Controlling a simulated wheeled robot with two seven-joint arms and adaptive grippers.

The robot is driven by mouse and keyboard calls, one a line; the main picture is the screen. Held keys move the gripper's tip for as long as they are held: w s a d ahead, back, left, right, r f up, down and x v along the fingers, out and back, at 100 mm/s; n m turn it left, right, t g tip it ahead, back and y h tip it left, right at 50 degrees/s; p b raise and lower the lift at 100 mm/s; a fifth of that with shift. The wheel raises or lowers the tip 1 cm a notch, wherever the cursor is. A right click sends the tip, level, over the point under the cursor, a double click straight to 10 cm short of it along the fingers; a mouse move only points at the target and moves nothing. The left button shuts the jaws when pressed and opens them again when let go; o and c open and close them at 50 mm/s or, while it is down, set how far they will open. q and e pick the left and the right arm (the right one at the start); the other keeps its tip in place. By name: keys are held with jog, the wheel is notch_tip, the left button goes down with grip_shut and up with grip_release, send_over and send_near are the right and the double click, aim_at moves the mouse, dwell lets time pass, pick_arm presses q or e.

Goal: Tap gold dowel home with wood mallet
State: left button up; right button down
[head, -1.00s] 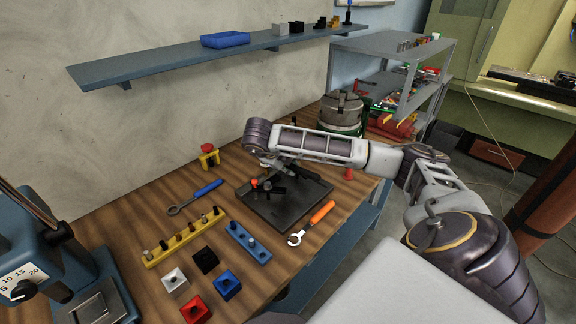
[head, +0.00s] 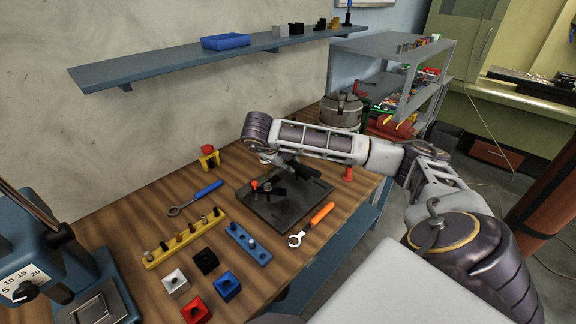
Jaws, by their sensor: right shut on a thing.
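My right gripper (head: 284,172) points down over the dark fixture plate (head: 290,213), partly hidden by my own forearm. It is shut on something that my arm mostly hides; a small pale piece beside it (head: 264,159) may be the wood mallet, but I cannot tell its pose. On the plate is a black clamp-like part with a red knob (head: 254,184). I cannot make out the gold dowel for certain. My left gripper is not in view.
White, black, red and blue cubes (head: 227,286) sit at the front. A red-topped yellow part (head: 209,157) is near the wall; a grey chuck (head: 341,110) stands behind my arm.

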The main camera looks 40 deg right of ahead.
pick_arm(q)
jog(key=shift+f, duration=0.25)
pick_arm(e)
jog(key=shift+r, duration=0.2)
dwell(0.6)
dwell(0.4)
